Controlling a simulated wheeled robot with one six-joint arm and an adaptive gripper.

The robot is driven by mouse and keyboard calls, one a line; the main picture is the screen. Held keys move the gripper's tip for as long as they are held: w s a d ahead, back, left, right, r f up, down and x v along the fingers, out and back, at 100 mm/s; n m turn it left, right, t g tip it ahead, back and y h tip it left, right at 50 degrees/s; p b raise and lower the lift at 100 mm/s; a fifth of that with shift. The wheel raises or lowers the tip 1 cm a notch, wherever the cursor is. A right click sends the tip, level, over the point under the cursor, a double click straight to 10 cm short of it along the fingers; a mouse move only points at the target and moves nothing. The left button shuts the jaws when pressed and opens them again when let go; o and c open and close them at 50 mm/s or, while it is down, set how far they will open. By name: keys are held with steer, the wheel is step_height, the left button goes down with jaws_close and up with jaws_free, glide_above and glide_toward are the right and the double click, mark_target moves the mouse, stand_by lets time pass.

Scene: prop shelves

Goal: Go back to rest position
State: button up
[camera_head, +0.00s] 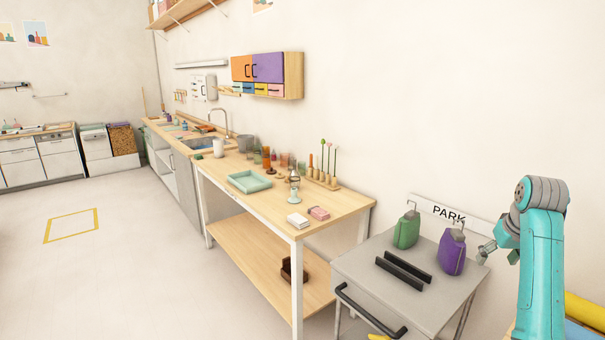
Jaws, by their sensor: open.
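My teal arm stands at the right edge of the head view, folded with its grey elbow joint high. My gripper (488,252) is small and partly hidden behind my arm. It is open, and no object shows in it. It appears just right of a purple bottle (453,251) on a grey cart (355,262); I cannot tell the gap between them. A green bottle (406,230) stands left of the purple one.
Two black bars (403,270) lie on the cart, and a black handle (368,312) runs along its front. A wooden workbench (262,204) with a mint tray (249,181) stands to the left. A PARK sign (448,213) is behind the cart. The floor at left is clear.

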steer(key=s+a+f+t, duration=0.1)
steer(key=s+a+f, duration=0.15)
steer(key=f, duration=0.55)
steer(key=s+a+f, duration=0.1)
steer(key=a+f, duration=0.3)
steer(key=f, duration=0.4)
steer(key=s+a+f+t, duration=0.1)
steer(key=s+a+f, duration=0.15)
steer(key=f, duration=0.55)
steer(key=s+a+f+t, duration=0.3)
steer(key=s+a+f, duration=0.7)
steer(key=s+f, duration=0.35)
steer(key=s+a+r+t, duration=0.1)
steer(key=s+a, duration=0.3)
steer(key=s, duration=0.7)
steer(key=s+a+t, duration=0.1)
steer(key=s+a, duration=0.3)
steer(key=s, duration=0.6)
steer(key=s+a+r+n+t+y, duration=0.1)
steer(key=s+a+r+t, duration=0.2)
steer(key=s+r, duration=1.3)
steer(key=v, duration=0.2)
steer(key=shift+s, duration=0.35)
